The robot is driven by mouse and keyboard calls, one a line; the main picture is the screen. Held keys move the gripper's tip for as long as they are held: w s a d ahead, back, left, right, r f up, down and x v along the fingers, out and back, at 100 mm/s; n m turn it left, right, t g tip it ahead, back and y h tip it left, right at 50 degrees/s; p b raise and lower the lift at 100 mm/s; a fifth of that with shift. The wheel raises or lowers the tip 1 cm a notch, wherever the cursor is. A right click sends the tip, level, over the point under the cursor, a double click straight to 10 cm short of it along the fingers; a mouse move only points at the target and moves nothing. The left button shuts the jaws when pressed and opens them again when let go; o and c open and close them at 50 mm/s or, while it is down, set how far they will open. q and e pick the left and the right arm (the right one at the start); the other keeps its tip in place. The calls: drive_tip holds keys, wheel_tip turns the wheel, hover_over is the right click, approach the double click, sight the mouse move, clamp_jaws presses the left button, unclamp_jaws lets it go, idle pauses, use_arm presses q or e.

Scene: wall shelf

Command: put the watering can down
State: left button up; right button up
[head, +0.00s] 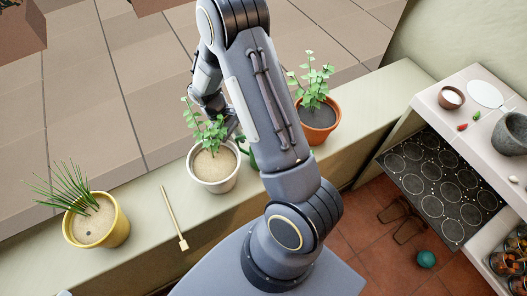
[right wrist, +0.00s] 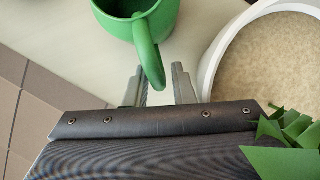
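The green watering can (right wrist: 138,20) shows in the right wrist view, with its curved handle (right wrist: 152,62) pointing towards my right gripper (right wrist: 160,80). The two fingers stand apart on either side of the handle's lower end, with a visible gap by the right finger. The can appears to be on the pale ledge. In the head view only a small green part of the can (head: 246,152) shows beside the white pot; my right arm hides the rest. My right gripper's fingers are hidden there behind the plant. My left gripper is not in view.
The white pot (head: 214,184) with a leafy plant stands close to the can, and its rim (right wrist: 212,65) is near my right fingers. A terracotta pot (head: 318,128), a yellow pot (head: 98,238) and a wooden stick (head: 174,216) are also on the ledge (head: 150,250).

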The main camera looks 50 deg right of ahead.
clamp_jaws()
